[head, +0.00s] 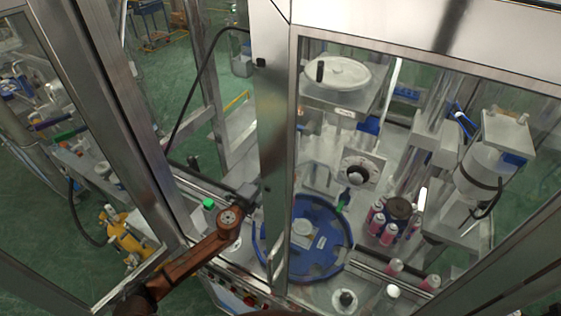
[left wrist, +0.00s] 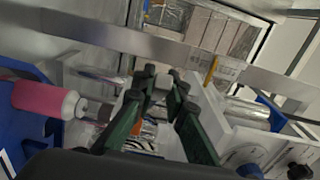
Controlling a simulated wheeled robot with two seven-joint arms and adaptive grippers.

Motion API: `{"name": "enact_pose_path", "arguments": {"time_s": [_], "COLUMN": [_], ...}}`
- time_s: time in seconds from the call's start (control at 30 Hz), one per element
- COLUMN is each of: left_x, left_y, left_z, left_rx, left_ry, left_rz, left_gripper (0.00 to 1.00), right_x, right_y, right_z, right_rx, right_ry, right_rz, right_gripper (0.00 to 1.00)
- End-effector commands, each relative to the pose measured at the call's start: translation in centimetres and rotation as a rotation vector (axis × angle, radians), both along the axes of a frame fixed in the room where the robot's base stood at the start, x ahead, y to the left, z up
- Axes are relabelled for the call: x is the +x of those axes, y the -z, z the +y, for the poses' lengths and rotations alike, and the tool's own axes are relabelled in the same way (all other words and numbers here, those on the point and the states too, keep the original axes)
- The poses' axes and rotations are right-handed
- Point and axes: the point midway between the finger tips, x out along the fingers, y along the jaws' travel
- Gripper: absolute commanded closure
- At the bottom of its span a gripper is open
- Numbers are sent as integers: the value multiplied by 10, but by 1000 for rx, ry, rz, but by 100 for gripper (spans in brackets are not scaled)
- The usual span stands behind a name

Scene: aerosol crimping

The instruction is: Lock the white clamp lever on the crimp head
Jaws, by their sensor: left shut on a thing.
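My left arm reaches in from the lower left in the head view and its front end (head: 248,195) passes behind a steel post, so the fingertips there are hidden. In the left wrist view my left gripper (left wrist: 162,86) has its dark green fingers closed around a small whitish piece (left wrist: 163,80), which looks like the end of the white clamp lever. The fingers cover most of it, and I cannot tell the lever's angle. The crimp head cannot be made out clearly. My right gripper is not in view.
A steel post (head: 274,120) and door frame (head: 120,130) border the arm. Inside the machine are a blue round tray (head: 338,262), several pink cans (head: 377,222) and a white bowl feeder (head: 338,73).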

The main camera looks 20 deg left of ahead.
Motion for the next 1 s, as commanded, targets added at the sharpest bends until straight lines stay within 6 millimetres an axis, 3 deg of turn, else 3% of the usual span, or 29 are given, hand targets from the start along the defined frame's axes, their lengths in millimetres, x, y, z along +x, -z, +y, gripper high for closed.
{"name": "enact_pose_path", "arguments": {"time_s": [0.6, 1.0], "left_x": [-19, -21], "left_y": [2, 2], "left_z": [-20, -22], "left_rx": [-1, 0], "left_ry": [5, 4], "left_rz": [4, 4], "left_gripper": [100, 100], "right_x": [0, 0], "right_y": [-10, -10], "right_z": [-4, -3], "right_rx": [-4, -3], "right_ry": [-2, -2], "right_rz": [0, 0], "right_gripper": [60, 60]}}
